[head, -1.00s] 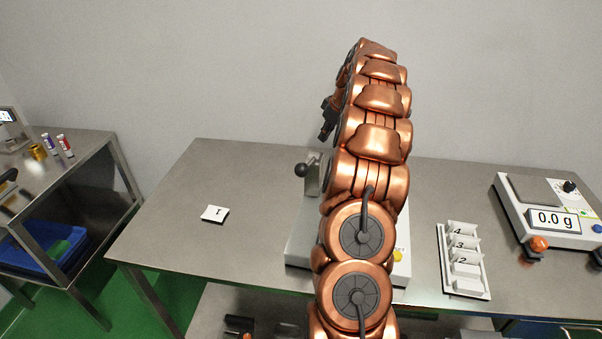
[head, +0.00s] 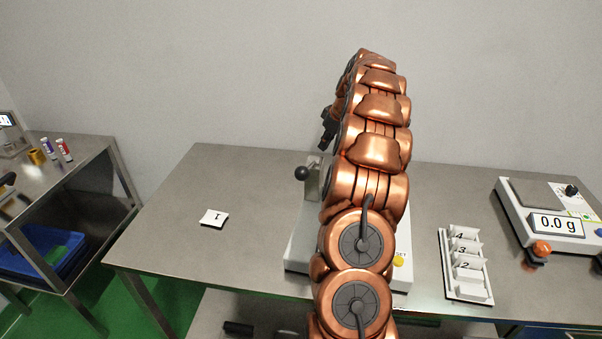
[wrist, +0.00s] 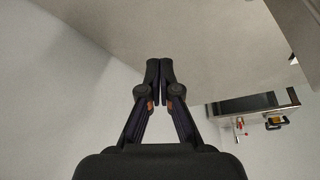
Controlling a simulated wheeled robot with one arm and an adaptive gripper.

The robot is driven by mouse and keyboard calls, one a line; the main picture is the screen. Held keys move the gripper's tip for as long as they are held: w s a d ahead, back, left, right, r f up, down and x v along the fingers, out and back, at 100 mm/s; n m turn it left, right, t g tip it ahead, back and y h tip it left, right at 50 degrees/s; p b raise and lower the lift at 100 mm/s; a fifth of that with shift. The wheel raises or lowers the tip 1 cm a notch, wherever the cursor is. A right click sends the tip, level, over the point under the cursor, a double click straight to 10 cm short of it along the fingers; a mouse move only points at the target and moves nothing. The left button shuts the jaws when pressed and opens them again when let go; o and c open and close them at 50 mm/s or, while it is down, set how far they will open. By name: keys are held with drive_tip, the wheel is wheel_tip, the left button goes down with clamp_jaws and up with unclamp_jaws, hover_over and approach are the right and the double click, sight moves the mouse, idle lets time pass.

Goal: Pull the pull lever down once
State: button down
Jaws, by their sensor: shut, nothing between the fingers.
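The pull lever shows in the head view as a black ball knob (head: 302,173) on a short arm beside a grey metal post (head: 314,180). It stands on the left part of a white machine base (head: 300,250), which my arm largely hides. My gripper (head: 326,128) is a dark shape above the knob and slightly right of it, apart from it and partly hidden by my arm. In the wrist view my gripper (wrist: 159,66) has its two fingertips together with nothing between them.
A white card marked "1" (head: 214,217) lies left of the machine. A numbered white rack (head: 452,270) and a scale reading 0.0 g (head: 545,205) stand right. A side table (head: 85,165) stands far left. The tabletop between card and machine is clear.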

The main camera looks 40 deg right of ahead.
wheel_tip(320, 180, up, 13)
drive_tip(key=p, duration=0.3)
drive_tip(key=shift+f+p, duration=0.15)
drive_tip(key=shift+p, duration=0.15)
idle(0.7)
drive_tip(key=shift+a, duration=0.15)
idle(0.4)
drive_tip(key=a+r+g+y, duration=0.1)
drive_tip(key=a+r, duration=0.2)
drive_tip(key=a, duration=1.5)
drive_tip(key=s+a+g+p, duration=0.1)
drive_tip(key=s+a, duration=0.2)
drive_tip(key=a, duration=0.5)
drive_tip(key=s+a+g, duration=0.1)
drive_tip(key=s+a, duration=0.2)
drive_tip(key=a, duration=0.5)
drive_tip(key=s+a+f+g, duration=0.2)
drive_tip(key=s+a, duration=0.7)
drive_tip(key=s, duration=0.4)
drive_tip(key=s+a+f+m+h, duration=0.1)
drive_tip(key=s+f, duration=0.2)
drive_tip(key=s, duration=0.5)
drive_tip(key=s+a+f+g+p, duration=0.1)
drive_tip(key=s+a+f, duration=0.1)
drive_tip(key=s, duration=0.6)
drive_tip(key=shift+s+a+f+m+h+p, duration=0.15)
drive_tip(key=shift+s+f+m+h+p, duration=0.2)
drive_tip(key=shift+f, duration=0.35)
